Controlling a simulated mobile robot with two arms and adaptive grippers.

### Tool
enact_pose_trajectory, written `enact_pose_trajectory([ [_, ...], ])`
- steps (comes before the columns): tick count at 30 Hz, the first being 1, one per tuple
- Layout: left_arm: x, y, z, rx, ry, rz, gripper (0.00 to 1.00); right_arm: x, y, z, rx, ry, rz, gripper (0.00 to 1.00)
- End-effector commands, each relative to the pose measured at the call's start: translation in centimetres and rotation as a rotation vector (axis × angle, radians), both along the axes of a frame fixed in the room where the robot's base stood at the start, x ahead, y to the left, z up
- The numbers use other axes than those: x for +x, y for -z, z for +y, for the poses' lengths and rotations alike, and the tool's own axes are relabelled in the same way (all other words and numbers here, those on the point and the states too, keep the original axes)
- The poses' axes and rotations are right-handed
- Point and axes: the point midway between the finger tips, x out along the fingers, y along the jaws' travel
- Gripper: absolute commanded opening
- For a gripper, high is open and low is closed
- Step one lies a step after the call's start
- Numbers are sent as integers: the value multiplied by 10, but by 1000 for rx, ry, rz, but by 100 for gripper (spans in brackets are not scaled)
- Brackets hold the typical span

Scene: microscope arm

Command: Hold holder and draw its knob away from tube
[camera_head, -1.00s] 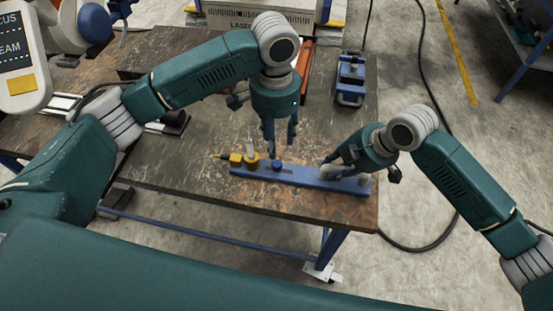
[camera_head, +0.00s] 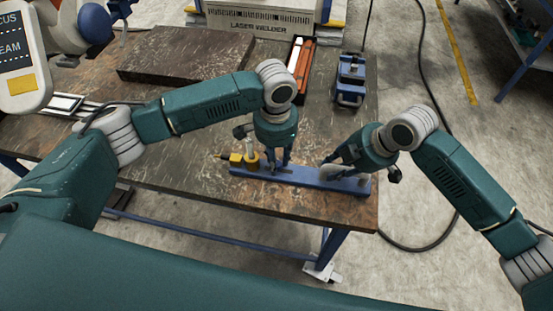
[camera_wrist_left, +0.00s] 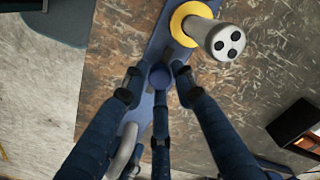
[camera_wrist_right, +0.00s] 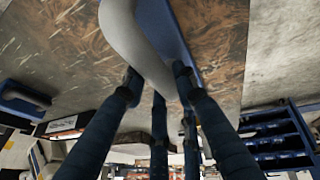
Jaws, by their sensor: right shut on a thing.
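The holder is a long blue bar (camera_head: 310,178) on the table. A yellow ring (camera_head: 252,162) around an upright pale tube (camera_head: 251,143) is at its left end. A blue round knob (camera_wrist_left: 160,76) shows on the bar in the left wrist view, near the yellow ring (camera_wrist_left: 180,18) and tube (camera_wrist_left: 228,42). My left gripper (camera_wrist_left: 157,78) is open, with fingertips on both sides of the knob and small gaps visible. My right gripper (camera_wrist_right: 155,82) is shut on the grey curved handle (camera_wrist_right: 125,25) at the bar's right end. The knob is mostly hidden in the head view.
A dark slab (camera_head: 180,55), an orange-and-white tool case (camera_head: 299,62) and a blue vise-like fixture (camera_head: 350,80) lie further back. The table's front edge is close to the bar.

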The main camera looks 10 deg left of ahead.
Motion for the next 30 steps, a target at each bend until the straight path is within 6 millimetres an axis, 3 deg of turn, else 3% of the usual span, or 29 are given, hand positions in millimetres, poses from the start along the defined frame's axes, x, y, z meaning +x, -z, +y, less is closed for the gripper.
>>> enact_pose_trajectory([
  [1,0,0,0,0,0,0,12,1,-2,1,4,0,-4,0],
  [3,0,0,0,0,0,0,0,1,-2,1,3,0,-4,0],
  [10,0,-1,-4,-1,1,1,0,1,-2,1,3,1,-4,0],
  [17,0,-1,-35,-4,3,0,0,1,-2,1,4,-1,-3,0],
  [25,0,-2,-37,-7,4,0,0,0,-2,2,5,-1,-3,0],
  [26,0,-2,-37,-7,4,0,28,0,-2,2,5,-1,-3,0],
  [28,0,-2,-37,-6,4,-1,42,0,-2,2,6,-1,-3,0],
  [30,0,-2,-36,-5,3,0,42,1,-2,2,5,-1,-3,0],
])
